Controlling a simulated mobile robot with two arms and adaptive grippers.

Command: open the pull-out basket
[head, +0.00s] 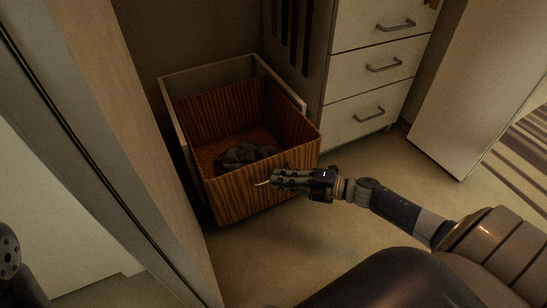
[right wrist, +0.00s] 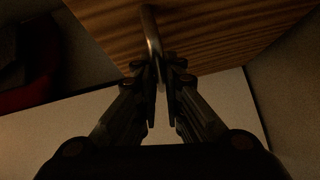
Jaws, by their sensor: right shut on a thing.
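The pull-out basket is a wood-grained box with a striped brown front (head: 240,197). It stands out past the pale frame (head: 178,125) around its back part, and its inside shows from above. A curved metal handle (head: 262,184) is on the front; in the right wrist view the handle (right wrist: 150,28) runs down between the fingers. My right gripper (head: 274,180) is at the basket front, shut on the handle. The right wrist view shows its fingertips (right wrist: 159,72) close together around the bar. My left gripper is out of view.
Dark crumpled cloth (head: 245,157) lies in the basket. A white drawer unit (head: 368,80) with metal handles stands to the right, and an open door panel (head: 470,95) beyond it. A tall panel (head: 120,130) rises at the left. The carpet in front of the basket is clear.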

